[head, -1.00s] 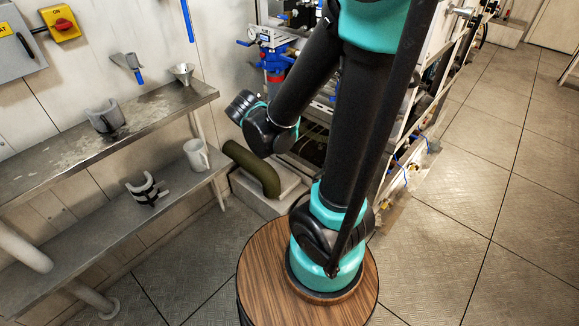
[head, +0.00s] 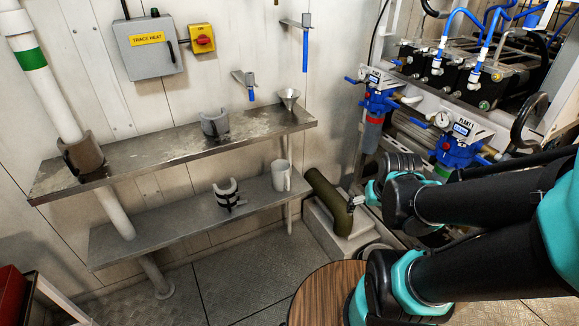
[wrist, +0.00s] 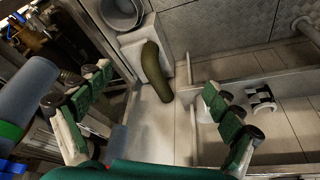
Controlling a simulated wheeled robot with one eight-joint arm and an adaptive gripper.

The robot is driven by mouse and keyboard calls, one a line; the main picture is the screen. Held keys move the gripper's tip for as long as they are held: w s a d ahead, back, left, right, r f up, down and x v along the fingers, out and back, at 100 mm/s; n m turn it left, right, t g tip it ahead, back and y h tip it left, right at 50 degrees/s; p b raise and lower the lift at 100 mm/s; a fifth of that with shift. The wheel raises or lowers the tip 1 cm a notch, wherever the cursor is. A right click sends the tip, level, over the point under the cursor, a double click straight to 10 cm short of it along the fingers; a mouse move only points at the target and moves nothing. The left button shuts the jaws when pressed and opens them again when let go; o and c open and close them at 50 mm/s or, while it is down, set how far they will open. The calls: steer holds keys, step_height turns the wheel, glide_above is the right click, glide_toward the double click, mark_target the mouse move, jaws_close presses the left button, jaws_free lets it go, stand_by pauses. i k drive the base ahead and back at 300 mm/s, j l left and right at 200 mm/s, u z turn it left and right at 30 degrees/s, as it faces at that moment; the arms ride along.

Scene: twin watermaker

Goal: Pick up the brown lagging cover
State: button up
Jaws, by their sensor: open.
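The brown lagging cover (head: 84,154) is at the left end of the upper shelf, upright at the white pipe. I cannot tell whether it wraps the pipe or only stands against it. It does not show in the wrist view. My gripper (wrist: 155,103) is open and empty, its green-padded fingers spread wide. In the head view my gripper (head: 362,197) is near the olive pipe elbow (head: 334,205), well to the right of the brown cover and apart from it.
A grey cover (head: 215,124) and funnel (head: 289,97) stand on the upper shelf (head: 160,147). A black-banded grey piece (head: 228,195) and white jug (head: 281,176) are on the lower shelf (head: 150,229). Blue-fitted machinery (head: 455,140) is at right. The wall carries a control box (head: 148,50).

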mark_target(84, 157)
steer(key=u, duration=1.9)
